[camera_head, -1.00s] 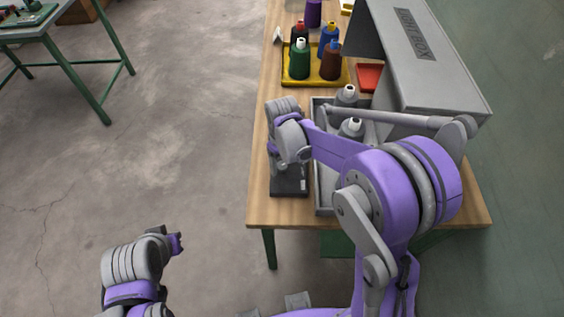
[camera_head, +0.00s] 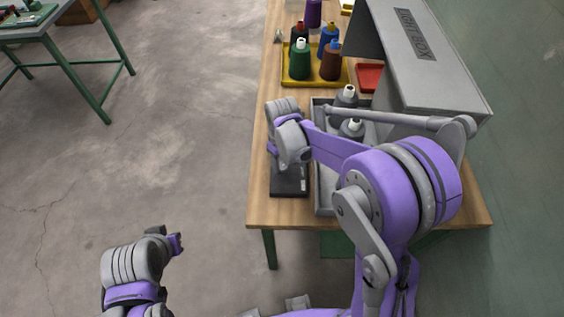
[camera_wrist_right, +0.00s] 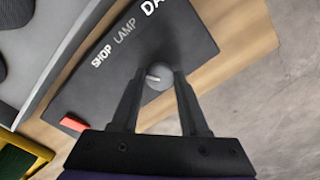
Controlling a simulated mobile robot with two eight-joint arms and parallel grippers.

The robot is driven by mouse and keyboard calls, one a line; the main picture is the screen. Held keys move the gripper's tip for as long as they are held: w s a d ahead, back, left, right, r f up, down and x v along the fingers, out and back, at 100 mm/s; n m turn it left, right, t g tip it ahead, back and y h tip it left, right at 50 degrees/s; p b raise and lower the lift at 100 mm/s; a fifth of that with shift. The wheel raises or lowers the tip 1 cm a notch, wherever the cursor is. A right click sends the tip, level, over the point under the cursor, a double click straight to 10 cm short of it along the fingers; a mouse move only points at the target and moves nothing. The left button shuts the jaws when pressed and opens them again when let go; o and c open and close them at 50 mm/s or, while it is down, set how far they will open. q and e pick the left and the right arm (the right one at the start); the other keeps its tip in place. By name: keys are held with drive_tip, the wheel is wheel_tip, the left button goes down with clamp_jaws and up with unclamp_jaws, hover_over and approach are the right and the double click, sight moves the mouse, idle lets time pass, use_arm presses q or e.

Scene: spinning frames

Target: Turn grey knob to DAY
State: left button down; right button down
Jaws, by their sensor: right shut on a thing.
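The grey knob (camera_wrist_right: 157,78) sits on a dark control box (camera_wrist_right: 88,88) in the right wrist view. The box has white labels: SHOP, LAMP and a cut-off "DA" at the top edge. A pale mark on the knob points left, roughly toward the SHOP side. My right gripper (camera_wrist_right: 158,76) is shut on the knob, one finger on each side. In the head view the box (camera_head: 289,188) lies on the table's left side, and my right wrist covers the knob. My left gripper (camera_head: 176,244) is over the floor at lower left, its jaws unclear.
A grey tray (camera_head: 325,196) with grey cones (camera_head: 351,130) stands right of the box. A yellow tray (camera_head: 289,84) with coloured cones is behind it. The light box (camera_head: 430,70) stands at the back right of the wooden table (camera_head: 258,206).

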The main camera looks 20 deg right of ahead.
use_arm(q)
drive_tip(key=shift+f, duration=0.15)
use_arm(e)
drive_tip(key=m+b, duration=0.1)
drive_tip(key=m, duration=0.2)
drive_tip(key=shift+f, duration=0.1)
drive_tip(key=m+b, duration=0.1)
drive_tip(key=m, duration=0.2)
drive_tip(key=shift+m+b, duration=0.3)
drive_tip(key=m+b, duration=0.1)
drive_tip(key=m, duration=0.2)
drive_tip(key=shift+m, duration=0.3)
use_arm(q)
drive_tip(key=shift+g, duration=0.3)
drive_tip(key=shift+s+f+b, duration=0.1)
drive_tip(key=shift+s+f, duration=0.25)
drive_tip(key=shift+f, duration=0.6)
drive_tip(key=shift+s+f+b, duration=0.15)
drive_tip(key=shift+s+f, duration=0.2)
drive_tip(key=shift+f, duration=0.55)
drive_tip(key=shift+s+f+b, duration=0.1)
drive_tip(key=shift+s+f, duration=0.25)
drive_tip(key=shift+f, duration=0.6)
use_arm(e)
drive_tip(key=shift+m, duration=1.8)
drive_tip(key=shift+c, duration=2.1)
unclamp_jaws()
